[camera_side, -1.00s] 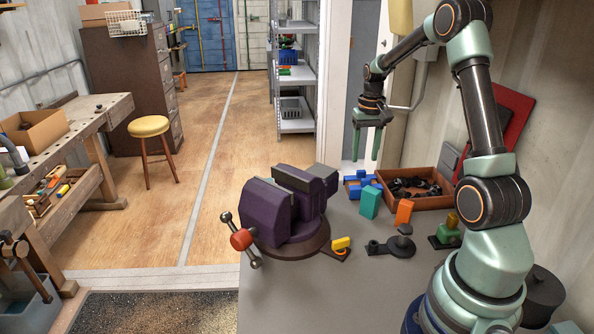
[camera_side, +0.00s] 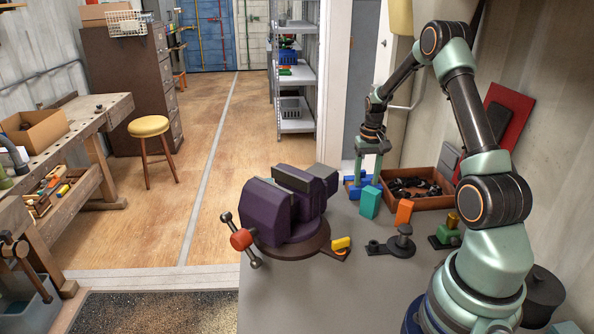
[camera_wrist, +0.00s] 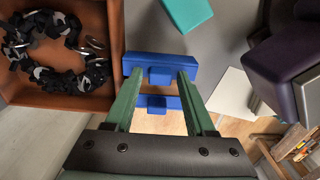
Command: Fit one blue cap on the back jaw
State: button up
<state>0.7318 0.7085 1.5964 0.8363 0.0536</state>
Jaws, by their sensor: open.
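Two blue caps lie side by side at the table's far edge; in the side view they show as blue pieces (camera_side: 352,190) beside the tray. In the wrist view, one blue cap (camera_wrist: 188,68) lies just beyond my fingertips and the other blue cap (camera_wrist: 172,102) shows between and behind my fingers. My gripper (camera_side: 367,180) points down over the caps, open. Its two green fingers (camera_wrist: 157,76) also show in the wrist view; contact with a cap cannot be told. The purple vise (camera_side: 280,222) stands to the left, its back jaw (camera_side: 315,172) without blue on it.
A brown tray of dark parts (camera_side: 438,203) stands close to the right of the caps. A teal block (camera_side: 369,203), an orange block (camera_side: 403,212), a yellow piece (camera_side: 341,243) and a dark round fixture (camera_side: 402,243) stand nearer. The table's front is clear.

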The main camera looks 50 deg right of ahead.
aim_at(366, 179)
grip_shut()
jog(key=shift+r, duration=2.45)
